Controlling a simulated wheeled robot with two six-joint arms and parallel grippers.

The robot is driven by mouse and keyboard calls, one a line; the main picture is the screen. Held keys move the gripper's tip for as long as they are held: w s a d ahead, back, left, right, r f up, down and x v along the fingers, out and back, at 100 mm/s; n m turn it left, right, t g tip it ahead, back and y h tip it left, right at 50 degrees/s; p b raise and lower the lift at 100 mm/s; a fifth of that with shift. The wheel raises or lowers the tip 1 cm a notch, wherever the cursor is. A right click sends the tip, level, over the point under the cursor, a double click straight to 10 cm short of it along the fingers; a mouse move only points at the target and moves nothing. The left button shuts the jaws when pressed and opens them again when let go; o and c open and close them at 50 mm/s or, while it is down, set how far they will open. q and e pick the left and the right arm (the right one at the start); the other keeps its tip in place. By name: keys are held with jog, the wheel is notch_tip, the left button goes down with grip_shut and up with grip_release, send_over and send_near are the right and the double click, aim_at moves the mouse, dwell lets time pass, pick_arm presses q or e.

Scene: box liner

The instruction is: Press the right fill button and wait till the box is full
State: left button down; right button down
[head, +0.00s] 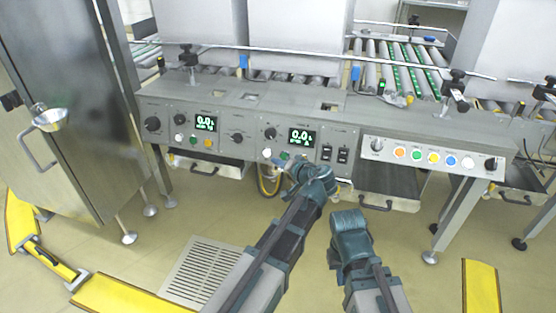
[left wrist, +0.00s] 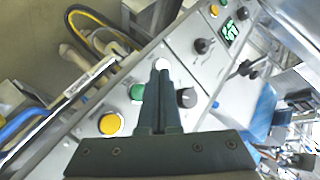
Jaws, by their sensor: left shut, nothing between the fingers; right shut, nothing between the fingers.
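The right-hand fill panel in the head view has a white button (head: 266,153), a green button (head: 284,155) and a lit display (head: 302,137) reading about 0.0. My left gripper (head: 277,161) is shut and empty, its tip at these buttons. In the left wrist view, the shut fingertips (left wrist: 161,72) lie right at the white button (left wrist: 163,62); I cannot tell whether they touch it. The green button (left wrist: 137,91) and yellow button (left wrist: 110,123) are beside the fingers. My right gripper (head: 348,221) is shut and empty, below the panel. The box's contents are not visible.
A left-hand panel has its own display (head: 205,123) and buttons. A panel with several coloured buttons (head: 432,157) is at the right. Drawer handles (head: 375,205) stick out below. A steel cabinet (head: 65,110) stands at the left. Yellow floor barriers (head: 125,296) lie below.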

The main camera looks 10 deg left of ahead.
pick_arm(q)
jog(key=shift+w+d+f, duration=0.1)
jog(key=shift+w+d, duration=0.35)
jog(key=shift+w, duration=0.25)
jog(key=shift+w+d+f, duration=0.1)
jog(key=shift+w+d, duration=0.3)
jog(key=shift+w, duration=0.3)
jog(key=shift+w+f+b, duration=0.1)
jog(key=shift+w+b, duration=0.2)
jog(key=shift+w, duration=0.1)
dwell(0.4)
jog(key=shift+s, duration=0.1)
dwell(0.7)
jog(key=shift+s+r+p, duration=0.25)
jog(key=shift+s+p, duration=0.05)
jog(key=shift+s, duration=0.5)
